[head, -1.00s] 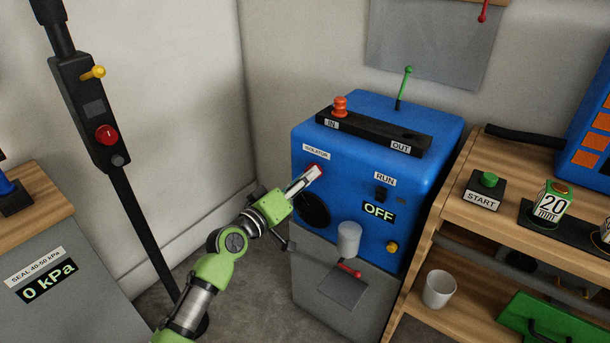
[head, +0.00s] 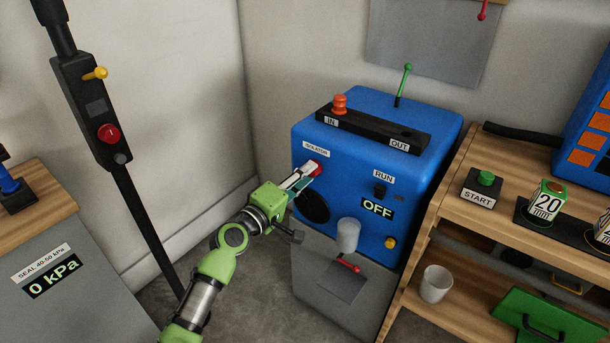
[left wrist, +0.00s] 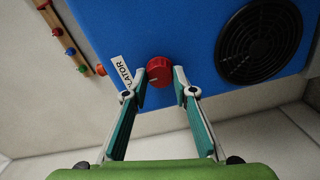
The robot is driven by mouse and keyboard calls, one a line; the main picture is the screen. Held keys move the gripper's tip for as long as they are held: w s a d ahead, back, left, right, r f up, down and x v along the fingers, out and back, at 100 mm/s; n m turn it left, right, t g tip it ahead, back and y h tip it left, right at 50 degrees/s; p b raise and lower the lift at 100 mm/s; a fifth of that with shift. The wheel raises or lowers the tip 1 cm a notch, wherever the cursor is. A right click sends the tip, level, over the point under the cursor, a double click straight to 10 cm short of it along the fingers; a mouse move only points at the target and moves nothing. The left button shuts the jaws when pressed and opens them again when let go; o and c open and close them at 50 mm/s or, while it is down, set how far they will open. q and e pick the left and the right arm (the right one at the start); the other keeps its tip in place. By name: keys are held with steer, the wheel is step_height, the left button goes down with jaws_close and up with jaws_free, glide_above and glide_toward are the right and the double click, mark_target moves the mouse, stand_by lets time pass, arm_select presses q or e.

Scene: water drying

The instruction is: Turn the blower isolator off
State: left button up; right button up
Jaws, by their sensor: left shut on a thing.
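The blue blower (head: 375,150) stands against the back wall, with a label reading ISOLATOR (head: 316,149) on its front. The isolator is a red round knob (head: 317,167) just below that label. In the left wrist view the red knob (left wrist: 159,72) sits between the fingertips of my left gripper (left wrist: 160,82). My left gripper (head: 308,174) is shut on the knob, its fingers on either side. The display (head: 377,208) on the blower reads OFF. My right gripper is not in view.
A wooden bench (head: 455,222) stands close on the right. A black post (head: 140,215) stands at left.

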arm_select(q)
steer(key=o, duration=1.1)
steer(key=shift+a, duration=0.1)
steer(key=v, duration=1.2)
